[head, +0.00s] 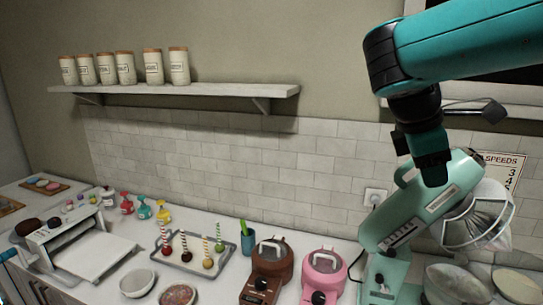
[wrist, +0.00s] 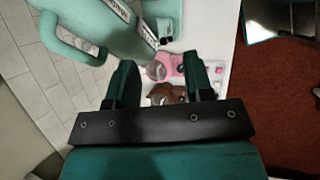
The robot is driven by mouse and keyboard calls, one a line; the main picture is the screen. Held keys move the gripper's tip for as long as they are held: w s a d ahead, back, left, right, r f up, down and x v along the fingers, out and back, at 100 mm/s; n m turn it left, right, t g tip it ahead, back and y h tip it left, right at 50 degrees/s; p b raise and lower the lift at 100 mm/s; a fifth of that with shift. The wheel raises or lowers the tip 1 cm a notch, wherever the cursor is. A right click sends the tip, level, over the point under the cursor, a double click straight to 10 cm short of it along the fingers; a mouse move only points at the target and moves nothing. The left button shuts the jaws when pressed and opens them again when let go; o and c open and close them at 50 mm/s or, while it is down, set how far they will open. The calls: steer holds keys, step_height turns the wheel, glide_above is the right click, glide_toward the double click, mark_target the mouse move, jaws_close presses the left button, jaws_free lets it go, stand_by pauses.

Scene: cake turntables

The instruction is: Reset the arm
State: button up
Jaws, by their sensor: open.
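My arm (head: 455,52) reaches in from the upper right of the head view and bends down. My gripper (head: 432,172) hangs at its end, in front of the mint stand mixer (head: 420,205). In the wrist view my gripper (wrist: 161,76) has its two dark teal fingers apart, with nothing held between them. The pink machine (wrist: 172,64) and the brown machine (wrist: 168,92) show below, beyond the gap between the fingers. The mixer (wrist: 105,28) fills the upper left of the wrist view.
The brown machine (head: 268,270) and pink machine (head: 323,272) stand on the counter left of the mixer. A tray of cake pops (head: 195,252), bowls (head: 137,283) and coloured bottles (head: 143,208) lie farther left. A shelf (head: 170,90) with canisters (head: 125,68) is on the wall.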

steer(key=s+a+f+m+y+b, duration=0.25)
steer(key=s+f+b, duration=0.25)
steer(key=f, duration=0.3)
steer(key=s+a+f+m+y+b, duration=0.1)
steer(key=s+a+f+y+b, duration=0.3)
steer(key=f, duration=0.4)
steer(key=s+a+f+m+y+b, duration=0.1)
steer(key=s+a+f+m+b, duration=0.1)
steer(key=s, duration=0.5)
steer(key=s+a+f+m+g+y+b, duration=0.1)
steer(key=s+a+f+m+y+b, duration=0.1)
steer(key=s, duration=0.5)
steer(key=a+b+x, duration=0.1)
steer(key=x, duration=0.3)
